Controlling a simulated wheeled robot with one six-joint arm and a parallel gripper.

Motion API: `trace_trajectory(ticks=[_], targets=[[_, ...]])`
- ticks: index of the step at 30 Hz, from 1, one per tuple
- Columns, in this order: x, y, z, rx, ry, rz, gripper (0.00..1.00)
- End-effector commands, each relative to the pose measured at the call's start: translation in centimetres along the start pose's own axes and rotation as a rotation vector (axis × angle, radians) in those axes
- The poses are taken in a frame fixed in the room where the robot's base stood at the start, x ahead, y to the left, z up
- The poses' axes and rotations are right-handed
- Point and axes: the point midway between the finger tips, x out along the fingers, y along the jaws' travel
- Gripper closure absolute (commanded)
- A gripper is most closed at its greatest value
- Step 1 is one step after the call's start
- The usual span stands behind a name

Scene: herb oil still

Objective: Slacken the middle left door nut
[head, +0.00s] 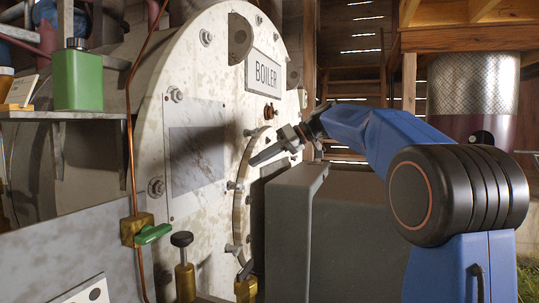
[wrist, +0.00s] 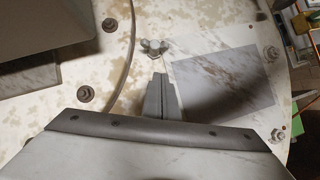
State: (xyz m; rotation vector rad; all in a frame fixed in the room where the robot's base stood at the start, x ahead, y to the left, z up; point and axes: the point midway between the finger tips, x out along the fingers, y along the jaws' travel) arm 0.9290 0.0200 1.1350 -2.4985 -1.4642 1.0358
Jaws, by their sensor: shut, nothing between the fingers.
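The middle left door nut (head: 233,186) is a grey wing nut at the left edge of the round boiler door (head: 257,178). In the wrist view the same nut (wrist: 153,47) shows on a hex base, just beyond my fingertips. My gripper (head: 254,161) is shut and empty, up and to the right of the nut in the head view. Its fingers (wrist: 161,80) point toward the nut in the wrist view, with a visible gap in the picture. Another wing nut (head: 254,132) sits higher on the door edge, and a lower one (head: 233,249) sits below.
A large grey box (head: 290,225) stands close in front of the door, under my arm. The boiler face (head: 205,65) carries a BOILER sign (head: 264,74) and a flat plate (head: 195,150). A green-handled valve (head: 152,234) and a black-knobbed brass fitting (head: 184,270) stand lower left.

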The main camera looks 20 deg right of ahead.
Motion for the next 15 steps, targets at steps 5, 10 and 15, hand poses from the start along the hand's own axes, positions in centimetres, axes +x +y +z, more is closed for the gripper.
trace_trajectory(ticks=[5,10,15], targets=[[3.1,-0.1,0.2,0.001,-0.002,-0.003,1.00],[4.5,0.0,1.9,0.002,-0.001,-0.001,1.00],[5.2,0.0,2.7,0.002,-0.001,-0.001,1.00]])
